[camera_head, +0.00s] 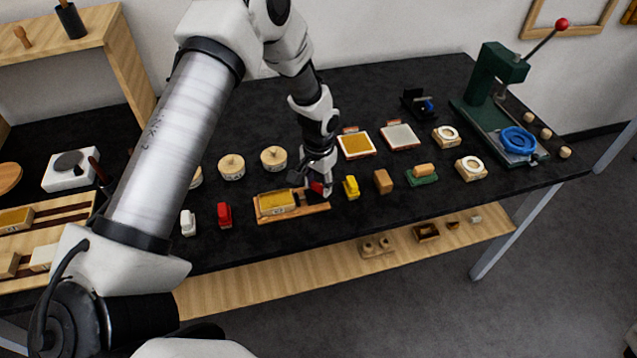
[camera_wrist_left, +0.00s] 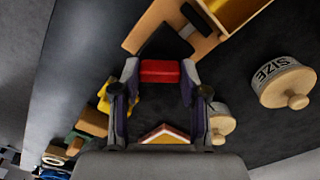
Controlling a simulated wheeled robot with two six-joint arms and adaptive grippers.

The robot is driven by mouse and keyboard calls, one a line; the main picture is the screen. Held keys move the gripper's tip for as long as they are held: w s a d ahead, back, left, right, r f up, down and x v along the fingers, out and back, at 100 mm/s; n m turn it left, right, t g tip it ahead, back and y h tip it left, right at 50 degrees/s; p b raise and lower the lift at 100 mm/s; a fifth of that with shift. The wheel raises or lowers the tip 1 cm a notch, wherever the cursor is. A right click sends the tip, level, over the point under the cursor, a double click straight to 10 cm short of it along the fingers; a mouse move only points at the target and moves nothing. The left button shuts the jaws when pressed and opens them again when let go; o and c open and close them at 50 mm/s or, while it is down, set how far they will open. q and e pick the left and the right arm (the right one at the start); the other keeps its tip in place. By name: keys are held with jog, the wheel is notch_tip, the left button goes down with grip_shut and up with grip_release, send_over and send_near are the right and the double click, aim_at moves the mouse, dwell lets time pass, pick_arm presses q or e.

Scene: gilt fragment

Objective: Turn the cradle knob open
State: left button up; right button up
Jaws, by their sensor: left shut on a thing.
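The cradle (camera_head: 318,208) is a pale wooden board near the front edge of the table, with a yellow-topped block (camera_head: 277,203) in its left part. Its red knob (camera_head: 316,187) is at its right end, beside a dark part. My left gripper (camera_head: 319,178) reaches down over that end and is shut on the red knob. In the left wrist view the red knob (camera_wrist_left: 160,71) sits between the two fingertips (camera_wrist_left: 160,80), against the dark part of the cradle (camera_wrist_left: 205,42). The fingers partly hide the knob in the head view. My right gripper is not in view.
A yellow piece (camera_head: 351,187) stands close right of the gripper, then a brown block (camera_head: 383,181). A red piece (camera_head: 224,214) stands left of the cradle. Round lidded pots (camera_head: 273,158) are behind. A green press (camera_head: 490,85) stands at the far right.

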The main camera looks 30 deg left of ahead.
aim_at(318, 185)
pick_arm(q)
jog(key=m, duration=0.3)
jog(key=shift+m, duration=0.3)
jog(key=shift+m+b, duration=0.3)
jog(key=shift+m, duration=1.7)
jog(key=o, duration=1.1)
jog(key=shift+o, duration=0.2)
notch_tip(318, 185, up, 12)
